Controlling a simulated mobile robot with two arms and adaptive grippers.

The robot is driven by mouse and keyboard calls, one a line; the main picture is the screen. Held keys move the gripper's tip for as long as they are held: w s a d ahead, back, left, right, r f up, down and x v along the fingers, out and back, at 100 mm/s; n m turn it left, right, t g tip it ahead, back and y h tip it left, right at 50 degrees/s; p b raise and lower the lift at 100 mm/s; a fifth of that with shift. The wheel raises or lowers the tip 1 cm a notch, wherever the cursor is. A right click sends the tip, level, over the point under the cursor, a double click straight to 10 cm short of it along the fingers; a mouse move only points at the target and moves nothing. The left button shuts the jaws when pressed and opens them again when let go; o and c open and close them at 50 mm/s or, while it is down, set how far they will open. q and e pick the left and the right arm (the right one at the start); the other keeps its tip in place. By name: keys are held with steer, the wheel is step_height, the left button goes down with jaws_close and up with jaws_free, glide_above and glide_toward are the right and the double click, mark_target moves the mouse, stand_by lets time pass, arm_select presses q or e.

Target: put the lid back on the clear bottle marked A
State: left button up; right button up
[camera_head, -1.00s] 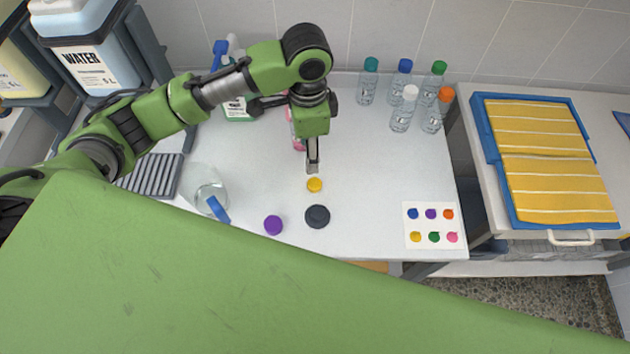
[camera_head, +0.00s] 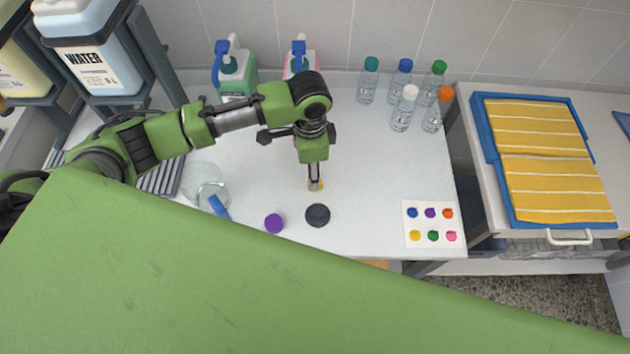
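A small yellow lid (camera_head: 320,185) lies on the white table, partly hidden by my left gripper (camera_head: 314,187). The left gripper points down with its fingertips at the lid; I cannot tell whether they are closed on it. A purple lid (camera_head: 274,223) and a larger dark lid (camera_head: 317,215) lie nearby. Several clear bottles stand at the back right, with teal (camera_head: 367,82), blue (camera_head: 399,82), green (camera_head: 433,84), white (camera_head: 403,109) and orange (camera_head: 435,111) tops. I cannot read a mark A on any of them. My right gripper is not in view.
A clear container (camera_head: 205,184) with a blue part stands at the left. A card with coloured dots (camera_head: 433,224) lies front right. The table's right middle is clear.

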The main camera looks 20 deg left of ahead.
arm_select(q)
steer(key=shift+d+f+p, duration=0.15)
steer(key=shift+f+p, duration=0.2)
steer(key=shift+f, duration=0.95)
steer(key=shift+d+f+p, duration=0.15)
steer(key=shift+f+p, duration=0.15)
steer(key=shift+f, duration=1)
steer(key=c, duration=0.8)
